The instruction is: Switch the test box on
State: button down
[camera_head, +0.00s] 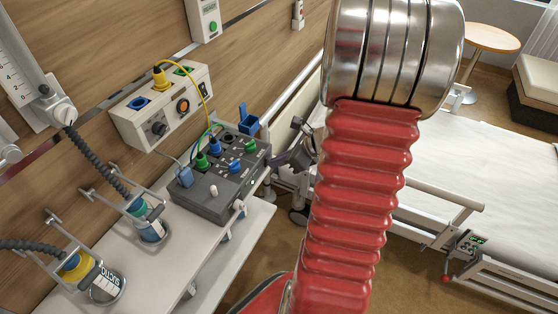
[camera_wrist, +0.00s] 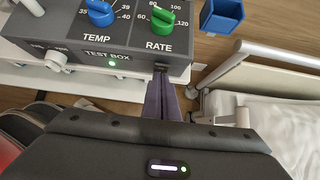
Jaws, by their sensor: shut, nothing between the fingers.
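The test box (camera_head: 222,178) is a dark grey console on the white shelf in the head view, with blue and green knobs on top. In the wrist view the test box (camera_wrist: 130,45) shows its TEMP and RATE dials, and a small green light (camera_wrist: 112,63) glows on its front face beside the TEST BOX label. My gripper (camera_head: 275,161) is at the right end of the box. In the wrist view my gripper (camera_wrist: 161,76) is shut and empty, its tips at the front face right of the light. A dark part there is mostly hidden by the tips; contact cannot be told.
A white knob (camera_wrist: 55,57) sticks out of the front face at left. A blue open holder (camera_head: 248,120) is behind the box. The bed (camera_head: 480,165) and its rail stand to the right. A wall unit (camera_head: 165,105) and two jars are to the left.

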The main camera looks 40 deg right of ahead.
jog(key=shift+w+r, duration=0.1)
jog(key=shift+r, duration=0.8)
jog(key=s+f+v, duration=0.2)
jog(key=v, duration=1.1)
jog(key=shift+d, duration=0.25)
